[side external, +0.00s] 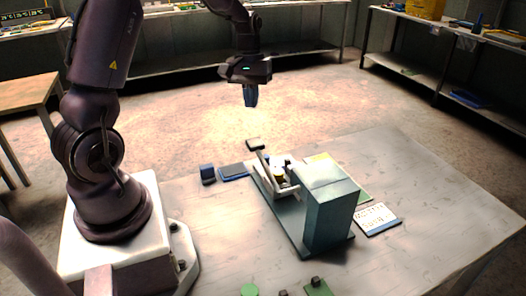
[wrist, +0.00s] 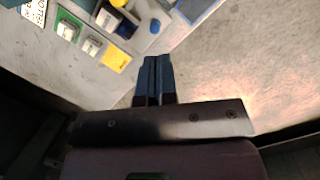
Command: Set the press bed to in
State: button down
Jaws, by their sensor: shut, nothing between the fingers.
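The press stands on the table with a tall teal housing (side external: 330,205) and a pale bed section (side external: 264,183) on its left side. A pale lever with a dark grip (side external: 255,144) rises beside the bed, and a small yellow piece sits near its foot. I cannot tell the bed's exact position. My gripper (side external: 251,97) is shut and empty, pointing down, high above the far side of the press and apart from it. In the wrist view my shut fingers (wrist: 158,70) point toward the press, which is cut off at the top edge.
A blue tray (side external: 233,172) and a small dark blue block (side external: 207,174) lie left of the press. A lettered white card (side external: 377,219) lies right of it. A green tray with pale blocks and a yellow pad (wrist: 116,57) show in the wrist view. The table's right side is clear.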

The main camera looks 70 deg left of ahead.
aim_at(282, 178)
jog(key=w+a+f+n+h, duration=0.2)
jog(key=w+a+f+n, duration=0.3)
jog(key=a+f+n, duration=0.45)
jog(key=shift+m, duration=0.85)
jog(key=x, duration=0.5)
jog(key=d+x, duration=0.1)
jog(key=x, duration=0.4)
jog(key=shift+s+d, duration=0.15)
jog(key=shift+d, duration=0.8)
jog(key=d, duration=1.3)
